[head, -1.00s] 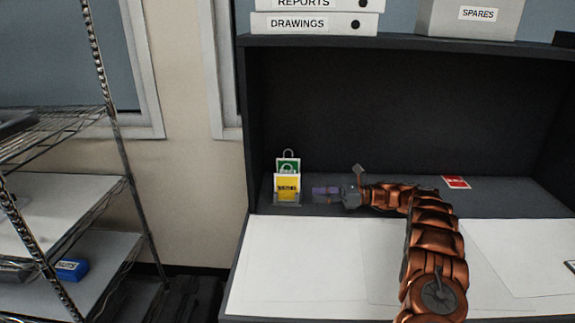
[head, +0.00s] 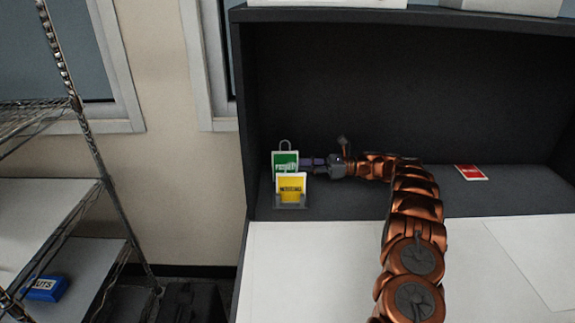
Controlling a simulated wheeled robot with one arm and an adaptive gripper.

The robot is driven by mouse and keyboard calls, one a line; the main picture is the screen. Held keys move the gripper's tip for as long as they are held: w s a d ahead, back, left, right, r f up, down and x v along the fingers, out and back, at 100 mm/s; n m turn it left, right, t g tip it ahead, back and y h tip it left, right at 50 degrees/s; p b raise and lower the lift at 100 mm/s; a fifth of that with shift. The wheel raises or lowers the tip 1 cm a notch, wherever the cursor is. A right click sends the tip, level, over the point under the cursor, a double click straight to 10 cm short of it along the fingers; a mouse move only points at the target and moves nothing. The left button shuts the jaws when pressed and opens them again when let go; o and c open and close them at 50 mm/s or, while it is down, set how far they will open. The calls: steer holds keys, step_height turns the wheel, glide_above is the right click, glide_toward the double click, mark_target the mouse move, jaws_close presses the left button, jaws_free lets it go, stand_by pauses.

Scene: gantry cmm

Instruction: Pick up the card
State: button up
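Several cards are in view, and I cannot tell which one the task means. A yellow card (head: 291,188) with dark print stands in a small clear holder (head: 290,204) on the left of the dark desk surface. A green card (head: 285,162) with a hanging loop on top stands behind it, its lower part hidden by the yellow card. A red card (head: 471,172) lies flat farther right. My gripper (head: 304,165) reaches leftward, its fingertips at the right edge of the green card. Contact and the gap between the fingers are not clear.
A dark side wall (head: 244,120) rises just left of the cards, and a back panel (head: 420,90) closes the desk behind. White sheets (head: 310,260) cover the front.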

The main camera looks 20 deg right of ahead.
mark_target(282, 165)
steer(key=shift+r+x, duration=0.15)
steer(key=shift+x, duration=1.8)
steer(key=shift+r+x, duration=0.15)
steer(key=shift+x, duration=1.8)
steer(key=shift+s, duration=0.1)
steer(key=shift+c, duration=0.3)
jaws_close()
